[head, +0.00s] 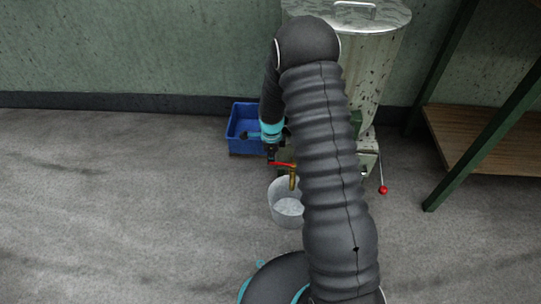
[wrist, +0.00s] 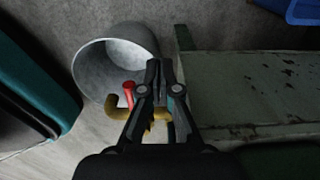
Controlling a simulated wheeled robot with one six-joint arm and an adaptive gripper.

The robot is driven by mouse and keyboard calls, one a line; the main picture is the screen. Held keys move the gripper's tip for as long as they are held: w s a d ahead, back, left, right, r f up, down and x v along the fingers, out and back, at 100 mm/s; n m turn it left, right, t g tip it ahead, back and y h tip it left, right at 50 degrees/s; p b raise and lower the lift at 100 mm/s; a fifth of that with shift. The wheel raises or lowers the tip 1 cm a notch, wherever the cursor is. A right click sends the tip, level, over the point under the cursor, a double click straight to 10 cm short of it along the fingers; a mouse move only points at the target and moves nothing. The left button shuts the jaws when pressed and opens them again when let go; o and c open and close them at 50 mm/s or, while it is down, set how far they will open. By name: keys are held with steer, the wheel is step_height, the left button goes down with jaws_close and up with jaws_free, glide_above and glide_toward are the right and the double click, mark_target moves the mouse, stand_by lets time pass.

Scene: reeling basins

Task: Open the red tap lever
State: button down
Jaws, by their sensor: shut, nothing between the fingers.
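The red tap lever (head: 283,164) sits on top of a brass tap (head: 293,180) in the head view, partly hidden by my arm. In the wrist view the red lever (wrist: 129,93) stands just left of my gripper (wrist: 155,66), and the brass tap (wrist: 113,108) shows below and behind the fingers. My gripper (head: 271,155) is shut and empty, close to the lever's left end in the head view. I cannot tell whether the fingers touch the lever.
A grey bucket (head: 283,208) stands on the floor under the tap. A metal vat (head: 385,60) rises behind my arm. A blue crate (head: 240,125) lies at the wall, and a wooden shelf (head: 480,140) stands right. The floor at left is clear.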

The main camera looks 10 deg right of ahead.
steer(key=shift+f, duration=0.15)
steer(key=shift+s+a, duration=0.15)
steer(key=shift+s, duration=0.35)
stand_by(0.4)
steer(key=shift+s+a, duration=0.4)
steer(key=shift+s, duration=0.4)
steer(key=shift+s+a, duration=0.2)
steer(key=shift+s, duration=0.75)
steer(key=shift+s, duration=0.1)
